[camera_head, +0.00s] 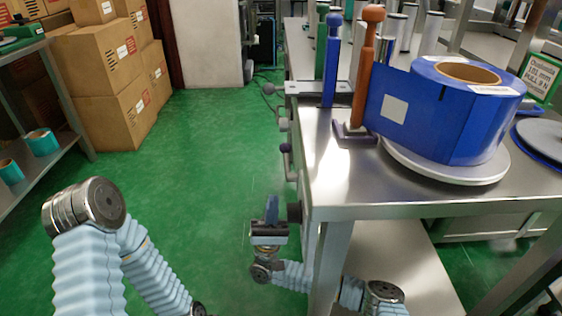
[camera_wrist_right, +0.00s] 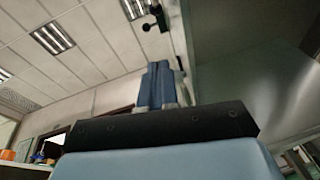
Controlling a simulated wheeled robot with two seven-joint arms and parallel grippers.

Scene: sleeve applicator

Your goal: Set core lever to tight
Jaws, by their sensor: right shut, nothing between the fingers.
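My left gripper is out of view; only my left arm shows.
The steel table (camera_head: 330,180) carries a large blue roll (camera_head: 440,120) on a white disc, an orange post (camera_head: 367,75) and a blue post (camera_head: 331,60). Cardboard boxes (camera_head: 110,95) stand at the left. The green floor (camera_head: 200,140) between is clear.

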